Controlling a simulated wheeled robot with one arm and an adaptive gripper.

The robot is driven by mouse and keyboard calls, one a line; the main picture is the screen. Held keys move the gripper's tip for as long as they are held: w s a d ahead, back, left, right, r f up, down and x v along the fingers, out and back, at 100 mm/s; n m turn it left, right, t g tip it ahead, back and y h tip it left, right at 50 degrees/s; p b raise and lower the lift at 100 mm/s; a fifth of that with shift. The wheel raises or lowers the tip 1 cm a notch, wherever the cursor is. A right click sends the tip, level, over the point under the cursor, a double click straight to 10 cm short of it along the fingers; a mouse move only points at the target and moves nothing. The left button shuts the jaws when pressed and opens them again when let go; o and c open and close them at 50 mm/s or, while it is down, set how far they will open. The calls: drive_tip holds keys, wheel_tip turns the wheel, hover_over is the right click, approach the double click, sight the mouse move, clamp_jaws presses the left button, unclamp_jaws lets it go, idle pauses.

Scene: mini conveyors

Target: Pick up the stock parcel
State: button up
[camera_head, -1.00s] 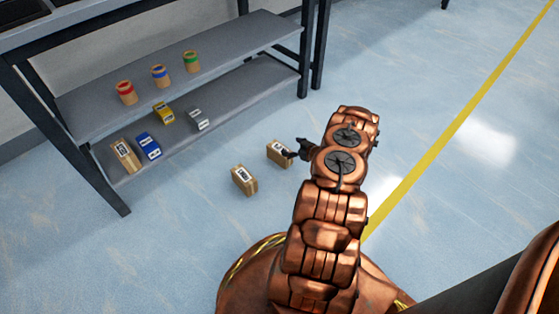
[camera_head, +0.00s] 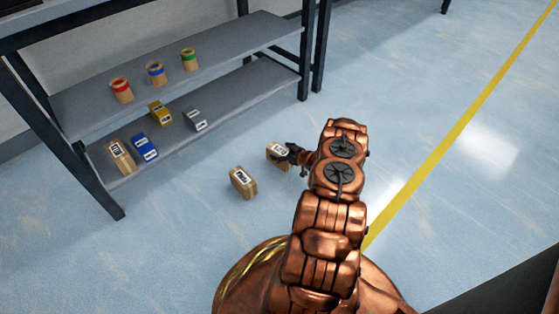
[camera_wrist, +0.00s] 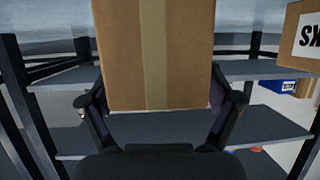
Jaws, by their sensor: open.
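A cardboard parcel with a white label (camera_head: 275,150) stands on the floor in the head view. My gripper (camera_head: 291,154) is at its right side, low over the floor. In the wrist view, which appears upside down, a brown box face with a tape strip (camera_wrist: 155,50) fills the middle. My open gripper (camera_wrist: 163,105) has one finger on each side of it; contact cannot be told. A second labelled cardboard parcel (camera_head: 243,182) stands on the floor nearer me. It likely shows at the right edge of the wrist view (camera_wrist: 285,45).
A two-level grey shelf (camera_head: 235,65) stands at left. Red, blue and green-banded jars (camera_head: 156,74) are on its upper level. Its lower level holds a cardboard box (camera_head: 120,156), a blue box (camera_head: 144,147), a yellow box (camera_head: 160,113) and a grey box (camera_head: 195,119). The floor at right is clear.

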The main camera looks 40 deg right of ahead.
drive_tip(key=shift+w+f, duration=0.1)
drive_tip(key=shift+w, duration=0.2)
drive_tip(key=c, duration=1.5)
